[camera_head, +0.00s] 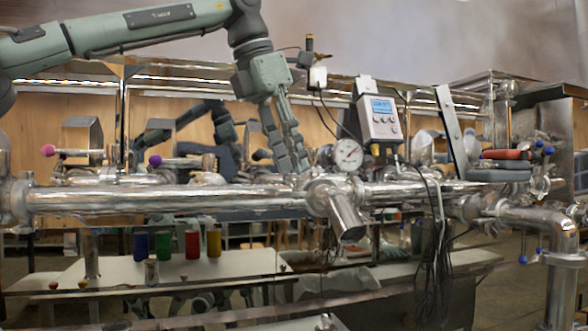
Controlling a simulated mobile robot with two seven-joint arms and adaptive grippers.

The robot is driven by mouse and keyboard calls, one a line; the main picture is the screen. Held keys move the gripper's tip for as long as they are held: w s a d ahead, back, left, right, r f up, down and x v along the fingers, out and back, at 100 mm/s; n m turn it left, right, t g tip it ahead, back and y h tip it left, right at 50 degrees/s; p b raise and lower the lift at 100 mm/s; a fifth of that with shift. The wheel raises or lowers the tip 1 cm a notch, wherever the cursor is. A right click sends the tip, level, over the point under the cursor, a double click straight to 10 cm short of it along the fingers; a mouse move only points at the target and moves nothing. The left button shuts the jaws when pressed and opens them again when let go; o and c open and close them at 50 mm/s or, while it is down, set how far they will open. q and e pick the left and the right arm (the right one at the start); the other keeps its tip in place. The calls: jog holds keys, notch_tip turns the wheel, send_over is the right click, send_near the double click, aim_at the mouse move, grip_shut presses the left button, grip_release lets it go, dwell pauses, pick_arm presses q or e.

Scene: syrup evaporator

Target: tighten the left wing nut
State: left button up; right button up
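My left gripper (293,164) hangs from the upper left, fingers pointing down. Its tips are just above and behind the steel pipe (170,198), close to the pipe joint (325,190) at the middle. The two fingers lie close together, and I cannot tell whether they are shut or grip anything. I cannot make out a wing nut clearly; the small parts around the joint by the fingertips are partly hidden and too small to tell. My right gripper is not in view.
A round dial gauge (348,153) stands just right of the fingertips. A box with a blue display (380,119) and hanging black cables (436,255) are further right. Pink (47,150) and purple (155,160) knobs stick up at the left. Coloured jars (192,244) stand lower behind.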

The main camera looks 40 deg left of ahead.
aim_at(297, 182)
pick_arm(q)
jog(key=shift+x, duration=1.2)
grip_shut()
jog(key=shift+w, duration=0.1)
jog(key=m+h, duration=0.1)
jog(key=m, duration=0.3)
jog(key=shift+a+m+g+h, duration=0.15)
jog(key=shift+m+g+h, duration=0.15)
jog(key=shift+m+h, duration=0.1)
grip_release()
